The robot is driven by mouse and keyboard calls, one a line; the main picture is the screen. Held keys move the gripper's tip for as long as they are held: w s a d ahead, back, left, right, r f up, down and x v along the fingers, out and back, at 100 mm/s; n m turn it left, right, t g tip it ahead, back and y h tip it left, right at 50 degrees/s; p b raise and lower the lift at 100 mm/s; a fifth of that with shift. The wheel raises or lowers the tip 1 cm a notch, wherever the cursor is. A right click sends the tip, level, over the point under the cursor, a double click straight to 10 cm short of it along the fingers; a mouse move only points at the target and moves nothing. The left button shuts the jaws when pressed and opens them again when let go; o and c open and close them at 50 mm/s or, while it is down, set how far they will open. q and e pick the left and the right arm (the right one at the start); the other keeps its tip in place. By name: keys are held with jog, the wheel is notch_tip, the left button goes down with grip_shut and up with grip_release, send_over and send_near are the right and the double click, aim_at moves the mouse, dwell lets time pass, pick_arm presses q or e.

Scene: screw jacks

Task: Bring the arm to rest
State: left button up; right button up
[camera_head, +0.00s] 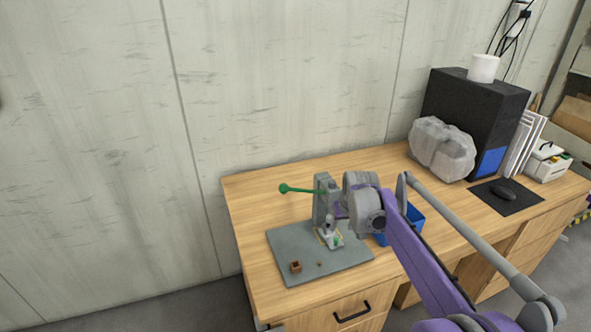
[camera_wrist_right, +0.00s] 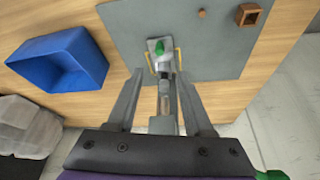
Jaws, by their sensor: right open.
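My right gripper (camera_wrist_right: 161,74) is open in the right wrist view, its two grey fingers spread with nothing clearly held between them. I cannot tell whether the fingers touch the device. My left gripper is not in view.
A small brown open box (camera_head: 296,267) and a tiny brown piece (camera_head: 319,264) lie on the mat. A blue bin (camera_wrist_right: 60,65) is close by, partly behind my arm in the head view. A wrapped grey bundle (camera_head: 441,148) and black cabinet (camera_head: 472,110) stand at the back right.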

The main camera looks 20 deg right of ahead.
jog(key=s+a+r+n+p, duration=0.1)
jog(key=s+a+r+p, duration=0.1)
jog(key=s+a, duration=0.35)
jog(key=s+a+r+p, duration=0.2)
jog(key=s, duration=0.7)
jog(key=s+a+r+n+p, duration=0.1)
jog(key=s+a+r+p, duration=0.1)
jog(key=s+a, duration=0.35)
jog(key=s+f+p, duration=0.1)
jog(key=s+f, duration=0.3)
jog(key=s, duration=0.8)
jog(key=shift+s+a+t+y+p, duration=0.2)
jog(key=shift+a+t+y+p, duration=0.15)
jog(key=shift+t+y+p, duration=0.05)
